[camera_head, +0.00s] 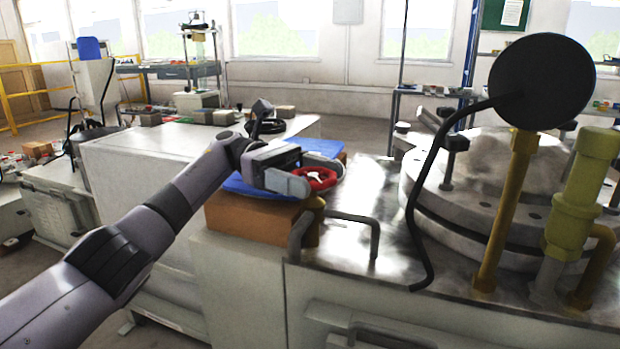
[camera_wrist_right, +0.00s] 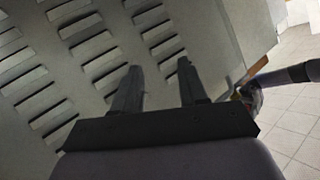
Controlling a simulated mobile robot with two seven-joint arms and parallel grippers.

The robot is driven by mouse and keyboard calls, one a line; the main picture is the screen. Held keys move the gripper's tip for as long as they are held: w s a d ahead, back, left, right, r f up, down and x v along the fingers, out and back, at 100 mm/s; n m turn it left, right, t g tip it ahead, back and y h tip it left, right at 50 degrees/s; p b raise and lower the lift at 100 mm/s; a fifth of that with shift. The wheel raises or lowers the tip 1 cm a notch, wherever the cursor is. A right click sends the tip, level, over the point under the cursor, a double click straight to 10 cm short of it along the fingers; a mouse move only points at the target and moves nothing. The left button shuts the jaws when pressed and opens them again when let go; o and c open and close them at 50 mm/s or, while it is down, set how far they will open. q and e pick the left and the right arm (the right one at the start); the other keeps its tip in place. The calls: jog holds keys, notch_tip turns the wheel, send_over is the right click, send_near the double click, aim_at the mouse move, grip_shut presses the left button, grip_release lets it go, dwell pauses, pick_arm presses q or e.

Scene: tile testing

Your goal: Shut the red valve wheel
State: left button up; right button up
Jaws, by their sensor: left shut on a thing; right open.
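The red valve wheel (camera_head: 314,179) sits atop a short brass-coloured valve body (camera_head: 309,222) near the middle of the head view. My left gripper (camera_head: 318,174) reaches in from the left and is shut on the wheel, with one finger in front of it and the other behind. The fingers and gripper body hide part of the rim. My right gripper (camera_wrist_right: 155,88) shows only in the right wrist view. It is open and empty, facing a grey vented panel (camera_wrist_right: 100,50).
A brown block (camera_head: 250,218) with a blue sheet lies just left of the valve. A bent metal handle (camera_head: 345,222) stands close in front. A large flanged vessel (camera_head: 470,190), yellow pipes (camera_head: 508,210) and a black disc (camera_head: 541,82) crowd the right side.

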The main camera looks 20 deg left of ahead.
pick_arm(q)
jog(key=shift+r, duration=0.1)
dwell(0.3)
jog(key=o, duration=1)
jog(key=shift+a, duration=0.1)
